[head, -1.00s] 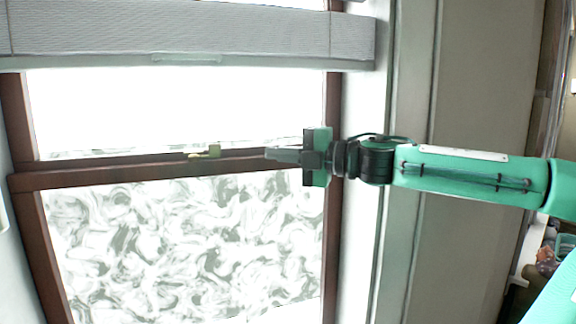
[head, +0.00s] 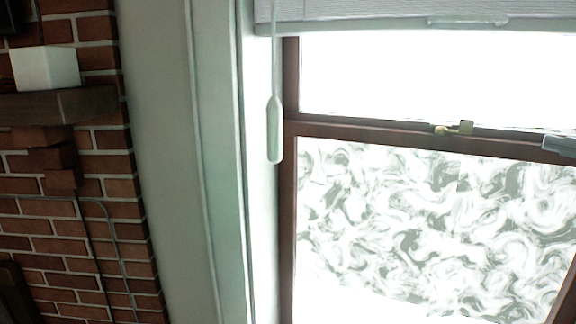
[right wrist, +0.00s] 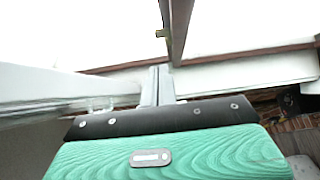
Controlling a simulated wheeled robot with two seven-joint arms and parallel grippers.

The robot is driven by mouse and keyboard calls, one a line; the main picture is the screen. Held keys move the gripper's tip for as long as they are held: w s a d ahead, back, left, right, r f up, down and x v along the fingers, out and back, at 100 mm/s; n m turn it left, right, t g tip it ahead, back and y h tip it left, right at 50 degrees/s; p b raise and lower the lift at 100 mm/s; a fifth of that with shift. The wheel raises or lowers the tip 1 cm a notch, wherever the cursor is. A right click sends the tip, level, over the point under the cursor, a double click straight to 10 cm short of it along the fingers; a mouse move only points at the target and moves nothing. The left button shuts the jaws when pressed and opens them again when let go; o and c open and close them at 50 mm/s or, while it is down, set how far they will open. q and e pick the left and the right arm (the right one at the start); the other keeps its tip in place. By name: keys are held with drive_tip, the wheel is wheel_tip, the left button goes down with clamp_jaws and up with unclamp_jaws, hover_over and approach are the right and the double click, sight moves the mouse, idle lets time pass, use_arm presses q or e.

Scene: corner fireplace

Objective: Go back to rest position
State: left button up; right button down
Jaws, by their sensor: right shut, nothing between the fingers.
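The tip of my right gripper (head: 560,146) shows at the right edge of the head view, in front of the window's middle rail. The rest of that arm is out of this view. In the right wrist view my right gripper's fingers (right wrist: 158,86) are together and hold nothing. They point towards the bright window and its dark frame. My left gripper is in neither view.
The window has a brass latch (head: 454,128), swirl-patterned lower glass (head: 430,225) and a blind (head: 400,14) above. A pale cord pull (head: 275,130) hangs at its left. A brick fireplace (head: 75,240) with a mantel (head: 60,104) and white block (head: 47,68) stands left.

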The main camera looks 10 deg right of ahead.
drive_tip(key=w+a+f+m+g, duration=0.1)
drive_tip(key=w+a+f, duration=0.45)
drive_tip(key=f, duration=0.35)
drive_tip(key=w+a+f+m+g, duration=0.1)
drive_tip(key=w+a+f, duration=0.45)
drive_tip(key=f, duration=0.35)
drive_tip(key=s+a+f+m+g+h, duration=0.1)
drive_tip(key=a+f+m, duration=0.4)
drive_tip(key=f, duration=0.6)
drive_tip(key=s+a+f+m+g+h, duration=0.1)
drive_tip(key=a+f+m, duration=0.1)
drive_tip(key=a+f, duration=0.65)
drive_tip(key=s+a+f+m+g+h, duration=0.3)
drive_tip(key=s+f+m+g, duration=0.65)
drive_tip(key=s+f, duration=1.45)
wheel_tip(320, 180, down, 30)
drive_tip(key=s+g, duration=0.2)
drive_tip(key=s+d+f, duration=0.3)
drive_tip(key=s+f, duration=1.6)
drive_tip(key=shift+f+m+g+h, duration=0.3)
drive_tip(key=shift+m+g, duration=0.05)
